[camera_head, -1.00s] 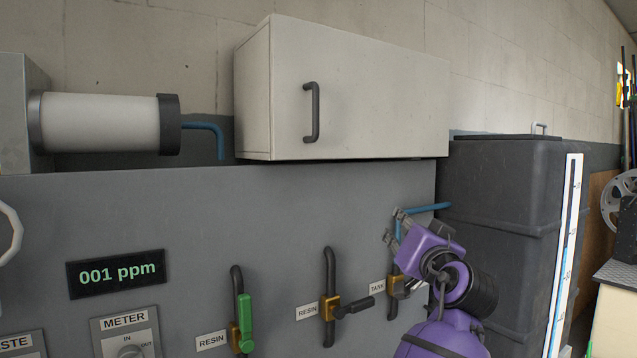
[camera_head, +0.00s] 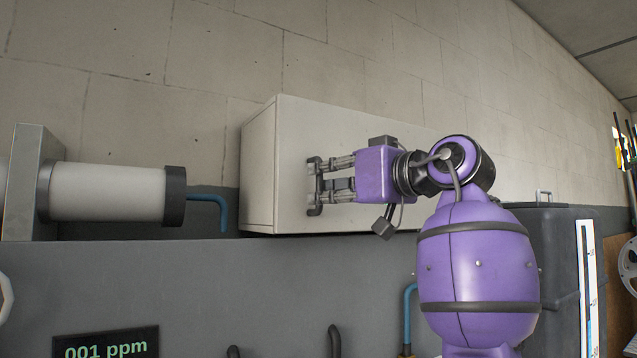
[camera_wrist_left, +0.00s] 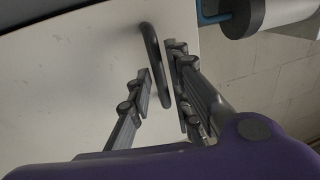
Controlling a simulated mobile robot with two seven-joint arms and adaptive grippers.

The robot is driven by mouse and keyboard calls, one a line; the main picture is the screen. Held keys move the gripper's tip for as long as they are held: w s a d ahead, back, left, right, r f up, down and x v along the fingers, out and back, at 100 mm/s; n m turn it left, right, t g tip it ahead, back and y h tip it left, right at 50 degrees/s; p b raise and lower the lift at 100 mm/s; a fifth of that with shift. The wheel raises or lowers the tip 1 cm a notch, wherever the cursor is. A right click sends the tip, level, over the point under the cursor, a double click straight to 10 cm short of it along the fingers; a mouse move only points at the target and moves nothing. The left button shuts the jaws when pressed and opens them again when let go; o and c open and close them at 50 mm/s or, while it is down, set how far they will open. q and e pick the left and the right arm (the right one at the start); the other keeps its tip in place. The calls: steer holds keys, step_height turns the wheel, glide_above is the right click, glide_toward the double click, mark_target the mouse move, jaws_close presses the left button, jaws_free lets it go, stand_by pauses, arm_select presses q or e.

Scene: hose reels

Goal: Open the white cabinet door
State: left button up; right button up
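The white cabinet (camera_head: 262,180) hangs on the wall above the grey panel, and its door looks shut. The dark door handle (camera_head: 314,170) is upright near the door's left side; it also shows in the left wrist view (camera_wrist_left: 152,50). My left gripper (camera_head: 328,177) is at the handle, with its fingers spread and pointing left in the head view. In the left wrist view the handle shows between the open fingers (camera_wrist_left: 160,80); whether they touch it I cannot tell. My purple arm hides part of the door's right side. My right gripper is not in view.
A white cylinder (camera_head: 108,192) with a blue pipe (camera_head: 215,205) sits left of the cabinet. The grey panel (camera_head: 200,285) lies below. A dark tank (camera_head: 553,250) stands at the right. The wall above the cabinet is clear.

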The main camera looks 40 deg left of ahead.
arm_select(q)
steer(key=shift+w+a, duration=0.2)
steer(key=shift+a, duration=0.8)
steer(key=shift+c, duration=0.4)
jaws_close()
